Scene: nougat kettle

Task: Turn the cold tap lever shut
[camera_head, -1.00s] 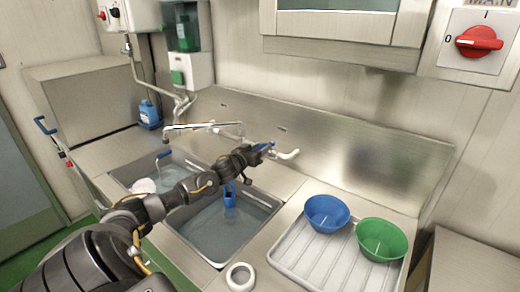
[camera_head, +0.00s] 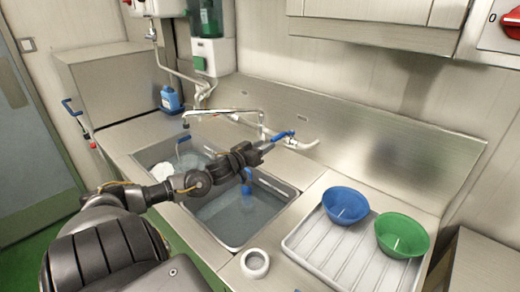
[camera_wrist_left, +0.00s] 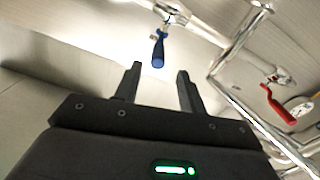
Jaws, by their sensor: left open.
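The cold tap lever is blue (camera_head: 282,135) and sits at the wall tap behind the sink, to the right of the spout. In the left wrist view the blue lever (camera_wrist_left: 158,50) hangs from its metal fitting just past my fingertips, lined up with the gap between them. My left gripper (camera_head: 267,146) is open and empty, near the lever on its left side in the head view. It also shows in the wrist view (camera_wrist_left: 159,72); the lever appears apart from both fingers. My right gripper is not in view.
A metal spout (camera_head: 222,113) spans above the water-filled double sink (camera_head: 205,238). A red lever (camera_wrist_left: 280,106) shows right of my fingers. A blue bowl (camera_head: 345,204) and a green bowl (camera_head: 402,235) stand on the draining tray (camera_head: 318,262). A white ring-shaped item (camera_head: 255,264) lies in front.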

